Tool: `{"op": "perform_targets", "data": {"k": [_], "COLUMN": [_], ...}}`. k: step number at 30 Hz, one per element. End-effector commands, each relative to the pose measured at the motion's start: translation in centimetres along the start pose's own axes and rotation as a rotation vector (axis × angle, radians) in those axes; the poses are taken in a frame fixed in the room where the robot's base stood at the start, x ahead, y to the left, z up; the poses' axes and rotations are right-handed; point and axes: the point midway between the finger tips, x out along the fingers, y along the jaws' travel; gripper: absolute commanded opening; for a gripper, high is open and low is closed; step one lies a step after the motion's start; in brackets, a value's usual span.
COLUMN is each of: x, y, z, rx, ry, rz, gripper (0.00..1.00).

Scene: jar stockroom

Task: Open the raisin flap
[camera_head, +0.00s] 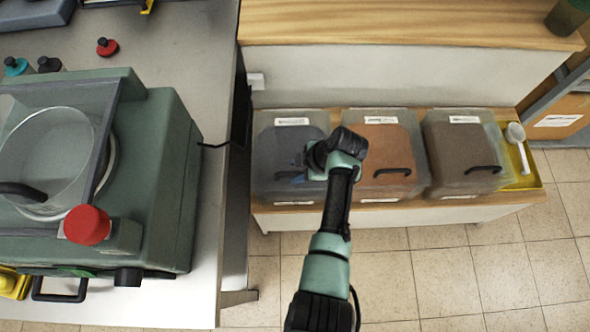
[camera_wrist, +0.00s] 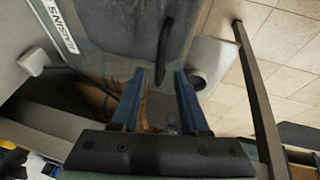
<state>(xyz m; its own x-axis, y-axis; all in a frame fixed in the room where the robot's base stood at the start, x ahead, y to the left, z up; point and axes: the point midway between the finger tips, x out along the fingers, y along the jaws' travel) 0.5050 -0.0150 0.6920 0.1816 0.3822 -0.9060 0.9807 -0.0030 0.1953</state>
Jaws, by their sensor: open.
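The raisin bin (camera_head: 268,185) is the leftmost of three clear-lidded bins on the low shelf, with dark contents. Its flap (camera_head: 290,133) looks shut in the head view. A label reading RAISINS (camera_wrist: 57,25) shows at the upper left of the wrist view. The flap's black handle (camera_wrist: 164,50) shows just beyond my fingertips, and my arm partly hides it in the head view. In the head view, my gripper (camera_head: 298,179) is over the raisin bin, close to the handle; contact cannot be told.
An orange-filled bin (camera_head: 382,150) and a brown-filled bin (camera_head: 462,150) stand to the right, then a white scoop (camera_head: 517,145) on a yellow tray (camera_head: 528,178). A counter (camera_head: 215,225) with a green machine (camera_head: 165,150) borders the left. The tiled floor (camera_head: 440,270) in front is clear.

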Motion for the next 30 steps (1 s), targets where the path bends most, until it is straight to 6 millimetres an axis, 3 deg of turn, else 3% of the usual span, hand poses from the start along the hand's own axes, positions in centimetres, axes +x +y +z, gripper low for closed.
{"op": "perform_targets", "data": {"k": [5,14,21,30], "x": [1.26,1.36,1.35,1.34], "y": [-0.03,-0.01,-0.01,-0.01], "z": [-0.03,-0.04,-0.03,-0.02], "rx": [-0.001,0.000,0.000,0.000], "ry": [0.000,0.000,0.000,0.000], "rz": [-0.001,0.000,0.000,0.000], "gripper": [0.45,0.45,0.02,0.00]}}
